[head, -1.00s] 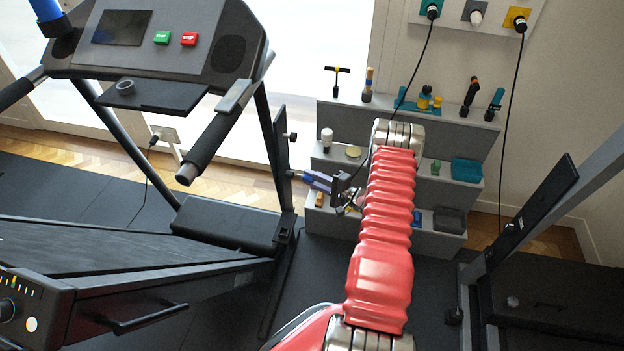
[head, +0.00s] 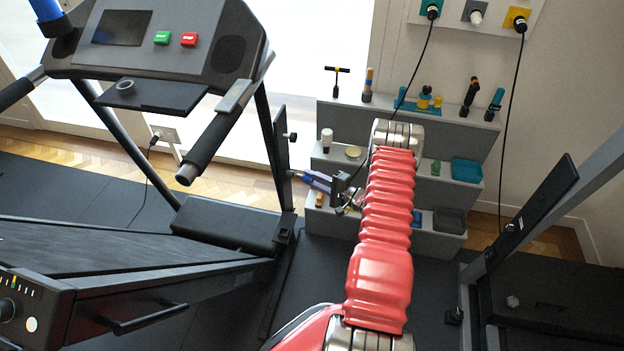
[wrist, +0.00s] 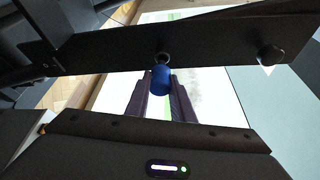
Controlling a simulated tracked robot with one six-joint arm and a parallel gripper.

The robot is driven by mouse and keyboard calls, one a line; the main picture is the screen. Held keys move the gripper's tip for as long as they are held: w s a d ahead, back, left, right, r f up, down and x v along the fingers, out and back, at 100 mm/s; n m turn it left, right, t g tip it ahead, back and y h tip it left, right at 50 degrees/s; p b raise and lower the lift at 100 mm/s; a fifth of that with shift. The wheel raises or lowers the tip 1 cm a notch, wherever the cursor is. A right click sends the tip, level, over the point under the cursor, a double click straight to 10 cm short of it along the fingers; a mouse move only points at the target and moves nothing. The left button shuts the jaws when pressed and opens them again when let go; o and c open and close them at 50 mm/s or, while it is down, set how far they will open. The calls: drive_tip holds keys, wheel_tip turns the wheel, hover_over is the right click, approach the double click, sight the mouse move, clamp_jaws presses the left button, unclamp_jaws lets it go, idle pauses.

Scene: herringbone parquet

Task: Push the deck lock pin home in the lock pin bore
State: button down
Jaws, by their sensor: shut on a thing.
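The deck lock pin shows as a blue grip (wrist: 161,80) between my gripper's fingertips in the wrist view; it also shows small in the head view (head: 307,176). My gripper (wrist: 160,90) is shut on it; in the head view my gripper (head: 316,180) is beside the treadmill upright. The pin's far end meets a ringed hole, the lock pin bore (wrist: 162,57), in a dark plate (wrist: 100,53). The pin's shank is hidden, so I cannot tell how deep it sits. In the head view the bore is not discernible.
A round knob (wrist: 270,54) stands out from the same plate, right of the bore. The treadmill (head: 230,225) is at left. A grey stepped shelf (head: 440,160) with tools and small items stands behind my arm. A black-panelled frame (head: 530,210) is at right.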

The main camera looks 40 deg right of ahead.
sight(303, 177)
drive_tip(key=shift+w+a, duration=1)
drive_tip(key=shift+w, duration=0.3)
idle(0.5)
drive_tip(key=c, duration=1.5)
unclamp_jaws()
drive_tip(key=shift+o, duration=0.2)
drive_tip(key=v, duration=1.4)
drive_tip(key=shift+w, duration=0.1)
